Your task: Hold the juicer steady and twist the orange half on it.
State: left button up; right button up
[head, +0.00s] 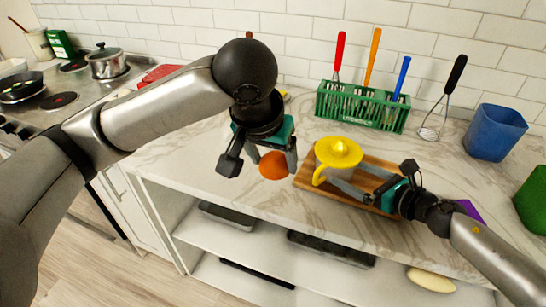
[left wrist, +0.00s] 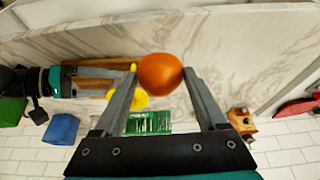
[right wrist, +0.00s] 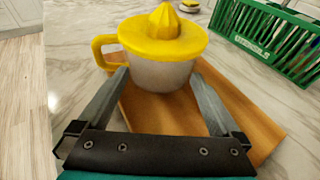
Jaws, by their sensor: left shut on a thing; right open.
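The juicer (head: 338,155) has a yellow top with a ridged cone, a pale cup and a yellow handle; it stands upright on a wooden board (head: 303,179). It also shows in the right wrist view (right wrist: 162,45). My right gripper (head: 346,180) is open, with its fingers (right wrist: 160,85) reaching to either side of the cup; I cannot tell whether they touch it. My left gripper (head: 264,160) is shut on the orange half (head: 274,166), held left of the juicer and apart from it. The orange is between the fingertips in the left wrist view (left wrist: 160,73).
A green rack (head: 362,106) with several utensils stands behind the juicer. A blue cup (head: 494,132) is at the right, and a green object (head: 532,200) is at the right edge. A stove with a pot (head: 107,63) is at the left. Shelves lie below the counter.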

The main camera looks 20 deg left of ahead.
jog(key=shift+c, duration=0.3)
grip_shut()
dwell(0.6)
grip_release()
dwell(0.8)
